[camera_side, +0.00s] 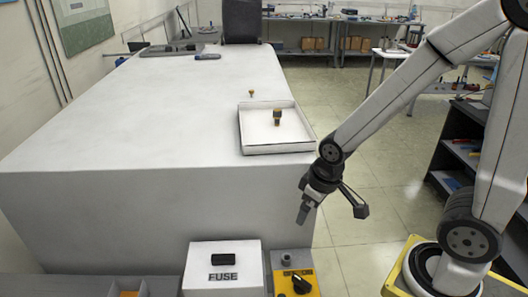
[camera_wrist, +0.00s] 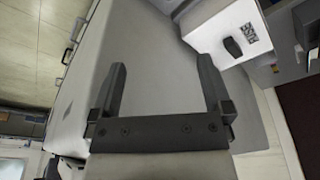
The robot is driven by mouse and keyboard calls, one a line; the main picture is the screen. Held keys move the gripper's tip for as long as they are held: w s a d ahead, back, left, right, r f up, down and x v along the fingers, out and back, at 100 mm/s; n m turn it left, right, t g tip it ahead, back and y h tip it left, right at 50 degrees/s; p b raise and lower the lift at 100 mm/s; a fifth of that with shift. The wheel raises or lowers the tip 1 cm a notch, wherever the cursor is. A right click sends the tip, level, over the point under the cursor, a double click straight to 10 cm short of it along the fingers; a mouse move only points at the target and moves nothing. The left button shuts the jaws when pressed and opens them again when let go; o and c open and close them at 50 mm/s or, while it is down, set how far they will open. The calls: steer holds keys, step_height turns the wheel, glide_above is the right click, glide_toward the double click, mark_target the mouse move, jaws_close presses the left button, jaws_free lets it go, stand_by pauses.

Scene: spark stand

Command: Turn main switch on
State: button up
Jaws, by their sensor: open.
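A yellow panel (camera_side: 312,285) with a black rotary knob (camera_side: 299,283) stands at the bottom centre of the side view, right of the white box marked FUSE (camera_side: 222,276). It looks like the main switch; its marking is too small to read. My gripper (camera_side: 332,211) is open and empty, above and behind the panel, beside the near right corner of the white bench. In the wrist view my gripper (camera_wrist: 164,64) shows both fingers apart with nothing between them. The FUSE box (camera_wrist: 222,35) is at its upper right. I cannot make out the knob there.
The large white bench (camera_side: 140,115) fills the left and middle. A white tray (camera_side: 280,149) on its right edge holds a small brass-and-black part (camera_side: 277,118). A similar small part (camera_side: 251,93) lies behind it. A dark shelf unit (camera_side: 468,150) stands at right.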

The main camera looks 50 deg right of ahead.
steer(key=n, duration=0.1)
steer(key=n+g, duration=0.2)
steer(key=n, duration=1.2)
glide_above(302, 280)
steer(key=f, duration=0.9)
steer(key=shift+w+d, duration=0.25)
steer(key=shift+w, duration=0.1)
steer(key=shift+s+a+f+n+g, duration=0.2)
steer(key=shift+f+n, duration=0.2)
steer(key=shift+n, duration=0.15)
steer(key=shift+s+a+f+n+g, duration=0.1)
steer(key=shift+s+f+n, duration=0.1)
steer(key=shift+f+n, duration=0.3)
steer(key=shift+f, duration=3.8)
steer(key=c, duration=1)
steer(key=shift+c, duration=0.2)
